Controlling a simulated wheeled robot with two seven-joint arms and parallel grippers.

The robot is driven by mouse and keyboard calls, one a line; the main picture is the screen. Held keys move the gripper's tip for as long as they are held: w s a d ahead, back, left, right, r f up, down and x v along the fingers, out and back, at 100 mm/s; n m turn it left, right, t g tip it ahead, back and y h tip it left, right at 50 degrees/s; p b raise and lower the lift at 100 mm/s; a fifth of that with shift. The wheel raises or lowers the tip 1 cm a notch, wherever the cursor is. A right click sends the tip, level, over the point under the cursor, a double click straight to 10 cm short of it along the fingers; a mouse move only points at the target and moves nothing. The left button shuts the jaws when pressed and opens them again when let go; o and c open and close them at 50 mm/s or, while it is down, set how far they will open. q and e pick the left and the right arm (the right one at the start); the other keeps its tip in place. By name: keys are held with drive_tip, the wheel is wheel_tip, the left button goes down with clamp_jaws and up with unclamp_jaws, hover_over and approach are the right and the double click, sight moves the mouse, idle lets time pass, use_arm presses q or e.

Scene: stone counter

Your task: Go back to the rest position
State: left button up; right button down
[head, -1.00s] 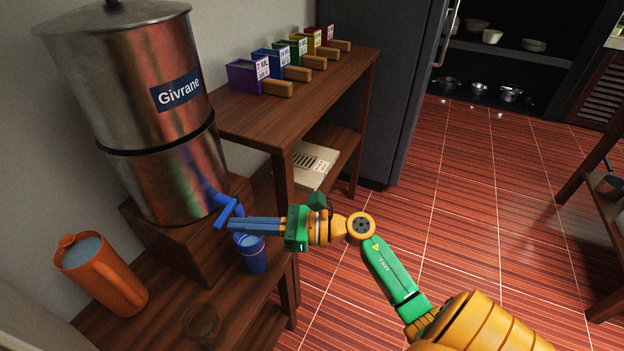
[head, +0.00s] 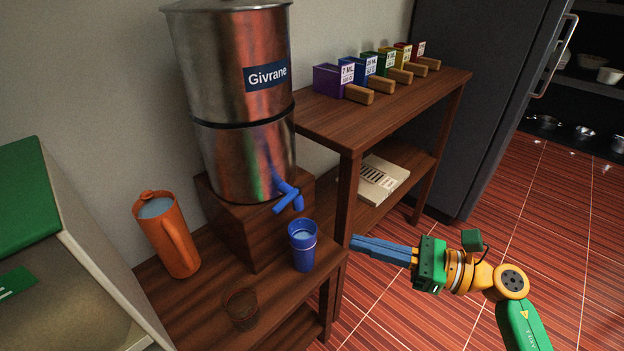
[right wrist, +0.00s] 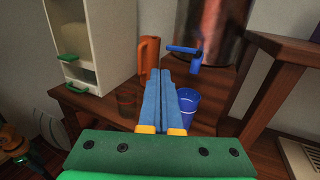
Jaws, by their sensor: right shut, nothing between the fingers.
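My right gripper (head: 354,246) is shut and empty in the head view, in the air to the right of the wooden counter. In the right wrist view its blue fingers (right wrist: 163,80) lie together and point toward the counter. A blue cup (head: 303,246) holding clear liquid stands at the counter's right edge, below the blue tap (head: 288,196) of the metal Givrane dispenser (head: 240,100). The fingertips are to the right of the cup and apart from it. The cup also shows in the right wrist view (right wrist: 187,104).
An orange pitcher (head: 170,240) and a clear glass (head: 241,310) stand on the counter (head: 190,300). A white cabinet with green parts (head: 80,250) is at the left. Coloured scoops (head: 330,80) sit on a wooden shelf (head: 400,100). The tiled floor at right is open.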

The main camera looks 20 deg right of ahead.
drive_tip(key=w+d+f+m+t+h+p, duration=0.3)
drive_tip(key=w+d+m+t+h+p, duration=0.15)
drive_tip(key=m, duration=0.95)
drive_tip(key=s+d+f+m+g+h+p, duration=0.15)
drive_tip(key=f+m+h, duration=0.25)
drive_tip(key=f+m, duration=0.5)
drive_tip(key=s+d+f+m+g+h+p, duration=0.1)
drive_tip(key=d+f+m+h+p, duration=0.1)
drive_tip(key=f+m+h, duration=0.45)
drive_tip(key=s+a+f+m+g+y+p, duration=0.1)
drive_tip(key=s+a+f+m+g, duration=0.25)
drive_tip(key=s+f, duration=0.3)
drive_tip(key=s+a+f+m+g+p, duration=0.1)
drive_tip(key=s+a+f+m+g, duration=0.1)
drive_tip(key=s+f+m+g, duration=0.45)
drive_tip(key=s+a+f+m+g, duration=0.1)
drive_tip(key=s+a+f, duration=0.1)
drive_tip(key=s, duration=0.5)
drive_tip(key=s+a+f+m+g+p, duration=0.1)
drive_tip(key=s+a+f+m+g, duration=0.1)
drive_tip(key=s, duration=0.6)
wheel_tip(320, 180, down, 2)
drive_tip(key=shift+a+y, duration=0.3)
drive_tip(key=shift+a, duration=0.55)
